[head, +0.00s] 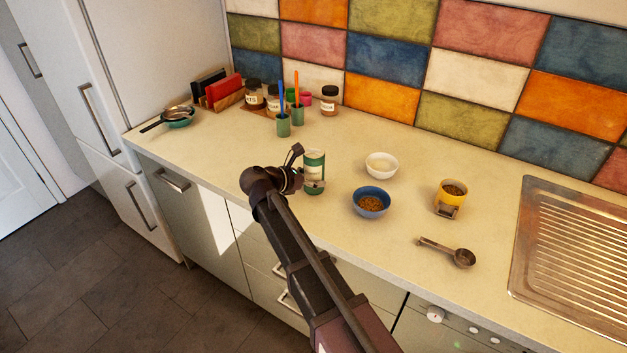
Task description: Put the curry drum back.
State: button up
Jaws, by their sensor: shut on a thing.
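A green and white drum (315,161) with a pale label stands upright over the middle of the counter in the head view. Its label is too small to read, so I cannot confirm that it says curry. My gripper (312,184) is shut on the lower part of this drum, coming from its left side. The fingers hide part of its lower body. I cannot tell whether its base touches the counter.
A spice rack (262,107) with jars, a jar (329,101) and green cups (283,126) with utensils stand behind. A white bowl (382,165), a blue bowl (359,207), a yellow container (452,190) and a scoop (450,252) lie right, before the sink (575,255).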

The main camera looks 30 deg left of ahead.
jog(key=shift+f, duration=0.15)
jog(key=o, duration=1)
jog(key=shift+o, duration=0.2)
jog(key=shift+r, duration=0.25)
jog(key=p+v, duration=0.4)
jog(key=v, duration=0.6)
jog(key=shift+s+a+r, duration=0.1)
jog(key=shift+r, duration=0.05)
jog(key=shift+p+v, duration=0.3)
jog(key=shift+v, duration=0.45)
